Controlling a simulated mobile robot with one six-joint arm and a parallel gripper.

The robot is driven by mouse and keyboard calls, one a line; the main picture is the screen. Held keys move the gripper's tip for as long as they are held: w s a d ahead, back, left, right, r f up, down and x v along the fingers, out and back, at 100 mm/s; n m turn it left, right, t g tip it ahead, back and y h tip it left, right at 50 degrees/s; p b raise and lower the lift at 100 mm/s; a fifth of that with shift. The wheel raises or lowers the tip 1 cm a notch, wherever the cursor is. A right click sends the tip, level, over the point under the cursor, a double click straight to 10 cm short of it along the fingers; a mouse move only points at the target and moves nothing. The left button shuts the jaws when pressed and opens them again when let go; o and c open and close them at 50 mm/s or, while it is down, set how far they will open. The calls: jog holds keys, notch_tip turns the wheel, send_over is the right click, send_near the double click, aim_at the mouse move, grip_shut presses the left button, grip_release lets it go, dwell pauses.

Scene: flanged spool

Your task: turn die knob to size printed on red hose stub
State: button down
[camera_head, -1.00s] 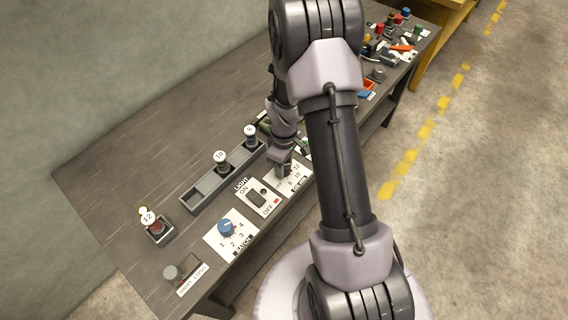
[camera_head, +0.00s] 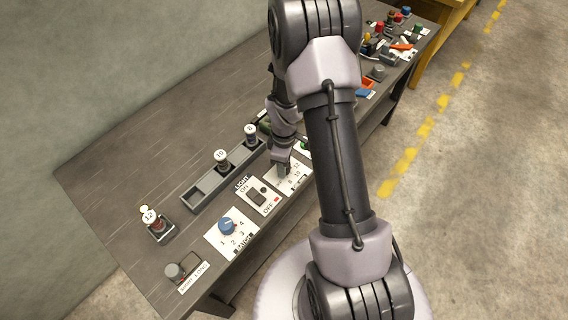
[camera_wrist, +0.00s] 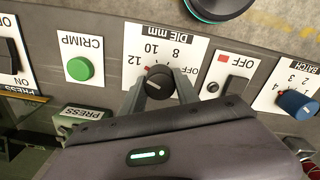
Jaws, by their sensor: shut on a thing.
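The black die knob (camera_wrist: 158,84) sits on the white DIE mm plate (camera_wrist: 166,47), marked OFF, 8, 10 and 12; the print appears upside down in the wrist view. My gripper (camera_wrist: 159,88) is shut on the knob, one finger on each side. A small red mark shows by the knob's edge towards the 12; I cannot tell exactly where the pointer aims. In the head view my gripper (camera_head: 283,171) is over the plate and hides the knob. The red hose stub (camera_head: 158,226) stands in a square holder at the left, with a tag reading 12.
In the wrist view a green CRIMP button (camera_wrist: 79,69) and a light switch (camera_wrist: 232,89) flank the plate. The blue BATCH knob (camera_head: 227,226) is further left in the head view. A grey rack (camera_head: 208,190) holds stubs tagged 10 and 8.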

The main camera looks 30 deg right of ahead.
jog(key=c, duration=0.9)
grip_release()
notch_tip(320, 180, up, 18)
jog(key=p, duration=0.5)
jog(key=shift+f, duration=0.25)
